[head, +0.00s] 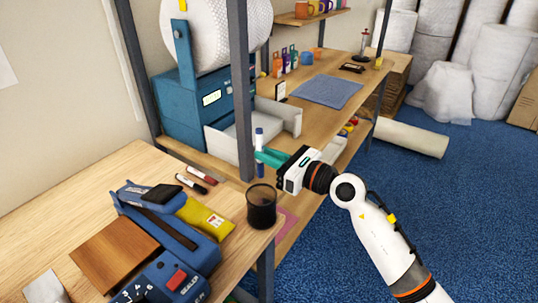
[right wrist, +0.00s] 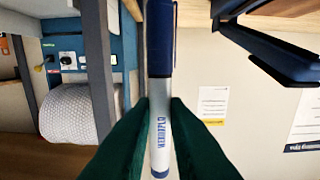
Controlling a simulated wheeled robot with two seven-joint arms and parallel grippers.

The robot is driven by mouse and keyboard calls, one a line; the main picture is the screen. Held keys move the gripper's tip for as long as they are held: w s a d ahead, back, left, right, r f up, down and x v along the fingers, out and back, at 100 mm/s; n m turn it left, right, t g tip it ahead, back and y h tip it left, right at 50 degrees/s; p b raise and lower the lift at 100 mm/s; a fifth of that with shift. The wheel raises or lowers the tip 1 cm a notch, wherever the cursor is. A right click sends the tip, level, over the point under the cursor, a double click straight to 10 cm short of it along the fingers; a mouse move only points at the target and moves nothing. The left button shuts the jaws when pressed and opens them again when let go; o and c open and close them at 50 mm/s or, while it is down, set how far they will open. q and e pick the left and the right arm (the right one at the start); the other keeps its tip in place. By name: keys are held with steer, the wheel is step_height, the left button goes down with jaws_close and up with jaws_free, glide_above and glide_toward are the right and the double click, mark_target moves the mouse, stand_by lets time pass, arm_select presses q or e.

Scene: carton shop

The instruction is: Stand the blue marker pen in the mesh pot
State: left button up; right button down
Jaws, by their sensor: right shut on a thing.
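My right gripper (head: 268,158) is shut on the blue marker pen (head: 260,138), a white-bodied pen with blue ends. In the head view the pen is held upright in the air, behind and above the mesh pot. The right wrist view shows the pen (right wrist: 160,100) between the two green fingers (right wrist: 160,128), with lettering on its white barrel. The black mesh pot (head: 261,208) stands at the right corner of the near table, apart from the pen. Nothing is seen standing in it. My left gripper is not in view.
A red marker (head: 202,174) and a black marker (head: 191,185) lie left of the pot. A yellow packet (head: 204,219) and a blue sealer (head: 165,230) lie nearer. A grey post (head: 241,90) rises just left of the pen.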

mark_target(263, 169)
steer(key=shift+f+b, duration=1.85)
steer(key=shift+f, duration=0.45)
step_height(263, 169, down, 7)
steer(key=b, duration=0.5)
steer(key=shift+r, duration=0.1)
steer(key=c, duration=1.3)
jaws_free()
steer(key=shift+c, duration=0.2)
steer(key=b+v, duration=0.2)
steer(key=v, duration=1)
